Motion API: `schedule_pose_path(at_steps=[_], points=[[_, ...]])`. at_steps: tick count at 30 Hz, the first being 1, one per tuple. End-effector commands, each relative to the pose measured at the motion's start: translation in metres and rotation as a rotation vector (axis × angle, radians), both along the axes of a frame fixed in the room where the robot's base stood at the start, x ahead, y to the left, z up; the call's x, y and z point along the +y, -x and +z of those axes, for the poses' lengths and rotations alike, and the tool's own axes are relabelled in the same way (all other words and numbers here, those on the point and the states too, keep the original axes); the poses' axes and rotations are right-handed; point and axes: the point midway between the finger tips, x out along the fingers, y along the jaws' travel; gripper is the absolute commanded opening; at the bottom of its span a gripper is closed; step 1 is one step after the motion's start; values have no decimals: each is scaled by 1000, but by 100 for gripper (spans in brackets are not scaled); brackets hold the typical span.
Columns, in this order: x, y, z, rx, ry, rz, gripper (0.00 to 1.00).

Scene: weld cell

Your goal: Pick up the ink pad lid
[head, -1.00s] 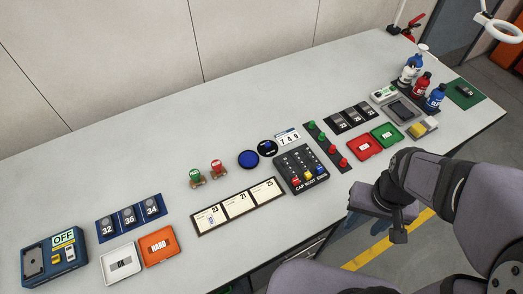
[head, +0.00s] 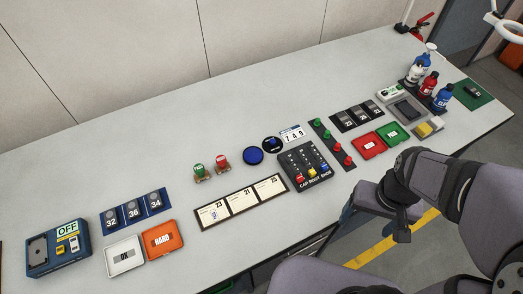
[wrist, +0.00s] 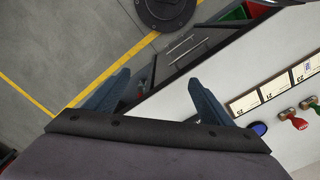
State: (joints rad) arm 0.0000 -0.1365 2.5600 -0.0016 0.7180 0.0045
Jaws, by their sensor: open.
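A plain blue disc (head: 253,156) lies flat left of the middle of the table. Beside it, to the right, lies a dark round piece (head: 271,144) with blue on it. I cannot tell for sure which of these two is the ink pad lid. The blue disc also shows in part in the wrist view (wrist: 259,128), by my right finger. My gripper (wrist: 158,85) is open and empty, its two blue fingers wide apart. In the head view it hangs off the table's front edge, well right of both round pieces, and its fingertips are hard to see there.
A black panel (head: 305,168) with coloured caps and a framed card strip (head: 241,202) lie between the discs and the front edge. Red (head: 368,146) and green (head: 394,134) trays and several bottles (head: 427,85) are to the right.

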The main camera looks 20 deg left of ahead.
Motion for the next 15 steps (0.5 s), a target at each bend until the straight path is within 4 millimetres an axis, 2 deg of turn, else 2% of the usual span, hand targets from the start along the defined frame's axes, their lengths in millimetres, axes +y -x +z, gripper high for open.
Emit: schedule_pose_path(at_steps=[8,11,15], points=[[2,-4,0,-2,2,2,75],[7,-18,1,-10,7,5,75],[27,-56,3,-34,23,14,75]])
